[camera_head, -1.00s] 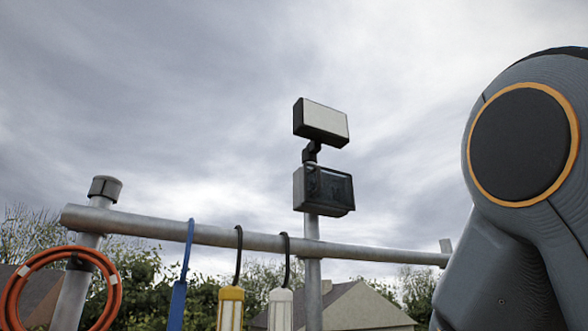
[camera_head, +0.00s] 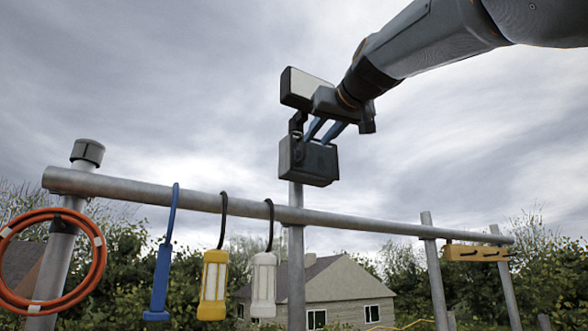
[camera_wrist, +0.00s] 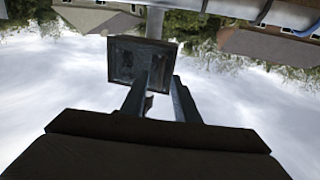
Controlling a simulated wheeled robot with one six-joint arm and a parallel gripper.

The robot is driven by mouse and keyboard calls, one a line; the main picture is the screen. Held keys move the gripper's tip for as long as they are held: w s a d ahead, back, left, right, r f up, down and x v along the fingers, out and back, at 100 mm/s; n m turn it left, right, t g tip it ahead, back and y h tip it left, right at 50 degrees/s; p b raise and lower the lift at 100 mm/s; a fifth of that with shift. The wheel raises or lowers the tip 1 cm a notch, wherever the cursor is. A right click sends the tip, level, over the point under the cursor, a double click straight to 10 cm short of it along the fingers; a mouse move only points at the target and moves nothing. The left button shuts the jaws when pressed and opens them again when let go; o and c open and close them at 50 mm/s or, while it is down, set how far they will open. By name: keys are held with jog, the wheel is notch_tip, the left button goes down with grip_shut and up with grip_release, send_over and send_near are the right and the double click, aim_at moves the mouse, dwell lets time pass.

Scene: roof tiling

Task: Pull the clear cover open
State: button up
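The dark box with the clear cover (camera_head: 306,163) is fixed to the upright post below the floodlight. In the wrist view the smoky cover (camera_wrist: 125,62) faces me and looks closed, within a dark frame. My gripper (camera_head: 318,140) reaches in from the upper right, with its blue fingers pointing down at the top of the box. In the wrist view my gripper (camera_wrist: 160,78) has its fingers apart. One finger overlaps the box's face and the other is by its right edge. I cannot tell whether either touches the cover. Nothing shows held between them.
The floodlight (camera_head: 305,88) is close beside my gripper, above the box. A grey rail (camera_head: 370,227) crosses below, with a blue tool (camera_head: 160,280), a yellow lamp (camera_head: 213,288), a white lamp (camera_head: 263,285) and an orange hose coil (camera_head: 99,262). Open sky surrounds the box.

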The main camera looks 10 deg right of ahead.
jog(key=w+a+r+p, duration=0.1)
jog(key=w+r+p, duration=0.1)
jog(key=w, duration=0.4)
jog(key=shift+w+p, duration=0.3)
jog(key=shift+p, duration=0.4)
grip_shut()
dwell(1.0)
